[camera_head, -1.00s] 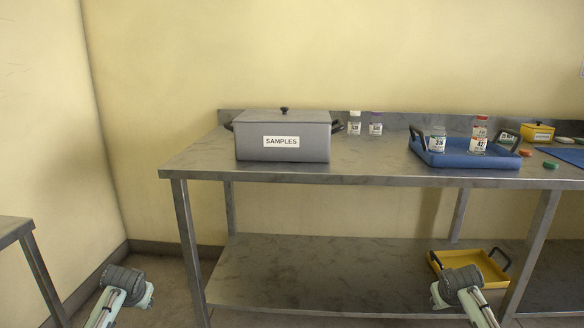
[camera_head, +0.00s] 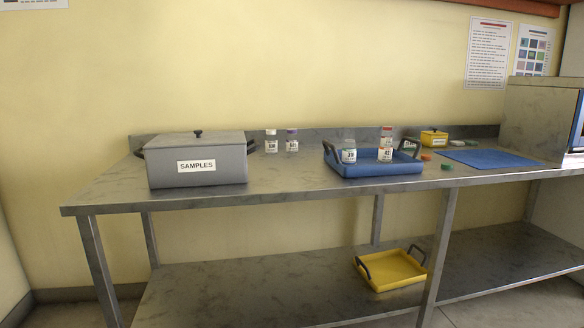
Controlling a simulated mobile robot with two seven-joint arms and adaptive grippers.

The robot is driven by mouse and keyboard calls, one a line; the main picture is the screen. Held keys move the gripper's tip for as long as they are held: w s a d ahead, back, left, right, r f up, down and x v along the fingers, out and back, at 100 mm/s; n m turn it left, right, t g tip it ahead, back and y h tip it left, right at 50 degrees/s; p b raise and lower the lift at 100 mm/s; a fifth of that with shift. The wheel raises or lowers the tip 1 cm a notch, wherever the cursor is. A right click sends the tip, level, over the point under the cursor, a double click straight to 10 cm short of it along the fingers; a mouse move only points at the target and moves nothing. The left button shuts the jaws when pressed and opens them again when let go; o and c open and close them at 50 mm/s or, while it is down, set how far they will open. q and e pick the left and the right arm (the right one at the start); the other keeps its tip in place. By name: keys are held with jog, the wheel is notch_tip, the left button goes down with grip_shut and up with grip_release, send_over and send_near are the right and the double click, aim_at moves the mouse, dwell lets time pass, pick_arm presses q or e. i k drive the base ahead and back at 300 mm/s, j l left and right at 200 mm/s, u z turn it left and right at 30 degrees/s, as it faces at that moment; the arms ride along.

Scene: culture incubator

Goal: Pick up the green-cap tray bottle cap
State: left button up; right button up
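A green cap (camera_head: 447,166) lies on the metal table near its front edge, right of the blue tray (camera_head: 375,170). The tray holds a small bottle with a white label (camera_head: 349,152) at its left and, further right, a labelled bottle (camera_head: 385,154) with a red bottle (camera_head: 387,131) seen just behind or above it. An orange cap (camera_head: 426,156) lies on the table just right of the tray. Neither of my grippers shows in the head view.
A grey SAMPLES box (camera_head: 215,178) stands at the left, with two bottles (camera_head: 272,142) behind it to the right. A small yellow box (camera_head: 434,137) and a blue mat (camera_head: 490,159) lie at the right. A yellow tray (camera_head: 392,272) rests on the lower shelf.

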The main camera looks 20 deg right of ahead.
aim_at(349, 147)
jog(key=z, duration=1.4)
jog(key=i+l+u, duration=0.2)
jog(key=u, duration=0.25)
jog(key=i+l+u, duration=0.3)
jog(key=u, duration=0.15)
jog(key=i+l+u, duration=0.1)
jog(key=l, duration=0.25)
jog(key=i+l+u, duration=0.1)
jog(key=l, duration=0.3)
jog(key=i+l+u, duration=0.1)
jog(key=i+l, duration=0.3)
jog(key=l, duration=0.25)
jog(key=i+l, duration=0.15)
jog(key=l, duration=0.25)
jog(key=i+l, duration=0.15)
jog(key=l, duration=0.3)
